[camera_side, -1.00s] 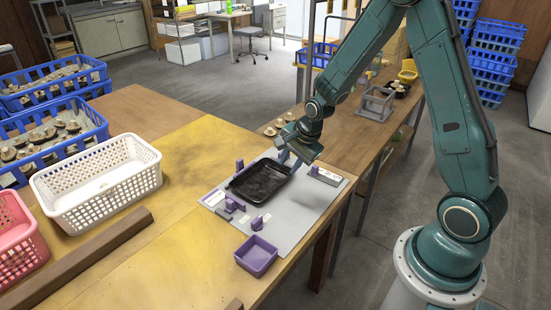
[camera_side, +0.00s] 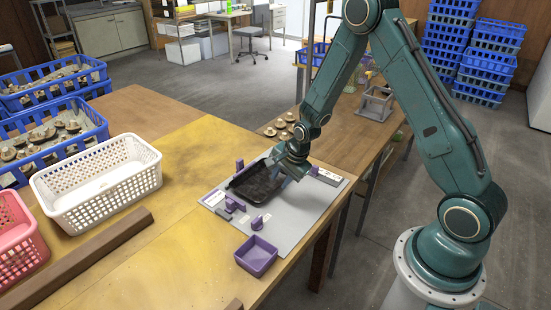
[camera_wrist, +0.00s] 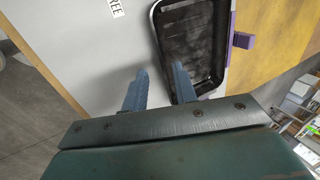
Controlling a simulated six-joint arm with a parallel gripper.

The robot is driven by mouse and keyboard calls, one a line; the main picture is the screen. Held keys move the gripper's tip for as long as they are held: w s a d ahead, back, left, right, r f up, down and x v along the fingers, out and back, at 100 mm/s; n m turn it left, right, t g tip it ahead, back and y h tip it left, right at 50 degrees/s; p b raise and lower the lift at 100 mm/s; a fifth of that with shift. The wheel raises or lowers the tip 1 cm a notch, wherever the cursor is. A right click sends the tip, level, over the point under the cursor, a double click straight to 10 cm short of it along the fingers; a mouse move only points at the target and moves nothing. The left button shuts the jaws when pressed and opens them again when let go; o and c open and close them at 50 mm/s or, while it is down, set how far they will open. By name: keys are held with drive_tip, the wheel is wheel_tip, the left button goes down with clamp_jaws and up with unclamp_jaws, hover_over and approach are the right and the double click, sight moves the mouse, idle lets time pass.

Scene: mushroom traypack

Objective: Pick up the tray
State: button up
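The black rectangular tray (camera_side: 258,186) sits on the grey mat (camera_side: 296,219) among small purple blocks. It looks empty, with a dark, smudged floor. My gripper (camera_side: 287,170) is down at its right-hand rim. In the wrist view, the tray (camera_wrist: 190,40) shows its near end beside my gripper (camera_wrist: 158,78). One blue finger is inside the tray and the other is outside, with the tray's wall between them. A gap shows between the fingers, so they look open around the wall. The fingertips' depth against the wall is partly hidden.
Purple locating blocks (camera_side: 257,223) stand close around the tray, and a purple square bin (camera_side: 256,256) is at the mat's front. A white basket (camera_side: 100,187) stands to the left. Several mushrooms (camera_side: 282,124) lie on the bench behind.

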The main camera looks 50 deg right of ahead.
drive_tip(key=shift+w+f, duration=0.15)
drive_tip(key=shift+f, duration=0.3)
drive_tip(key=shift+x, duration=2.6)
drive_tip(key=shift+d, duration=0.1)
clamp_jaws()
